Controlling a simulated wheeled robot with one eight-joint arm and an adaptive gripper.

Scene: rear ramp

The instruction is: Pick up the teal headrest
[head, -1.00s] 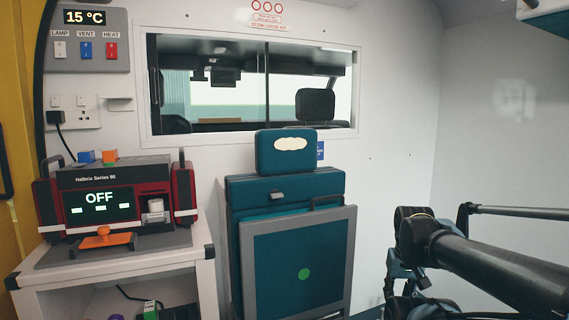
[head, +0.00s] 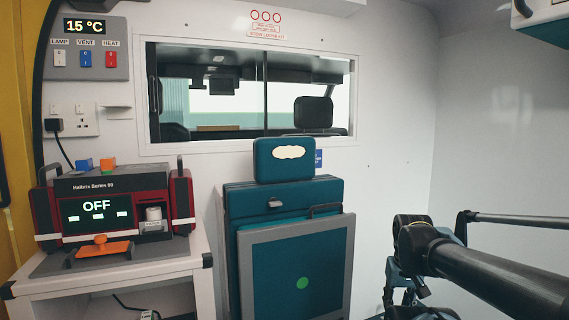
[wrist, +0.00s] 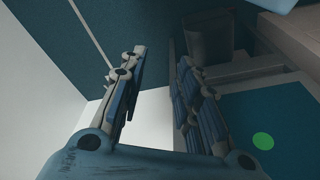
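The teal headrest (head: 284,171) is a rounded block with a cream oval patch on its front. In the head view it stands upright on top of the teal folded seat (head: 240,206), below the window. My gripper (wrist: 160,60) shows in the wrist view with its two jointed fingers apart and nothing between them. A green dot on the seat's front panel (wrist: 290,112) shows to the right of the fingers. I cannot make out the headrest in the wrist view. In the head view my arm is at the lower right, apart from the headrest.
A red and black device (head: 110,205) reading OFF stands on a white cabinet (head: 120,279) at the left. An orange-handled item (head: 100,248) lies in front of it. The window (head: 215,120) is behind the headrest. White wall is clear to the right.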

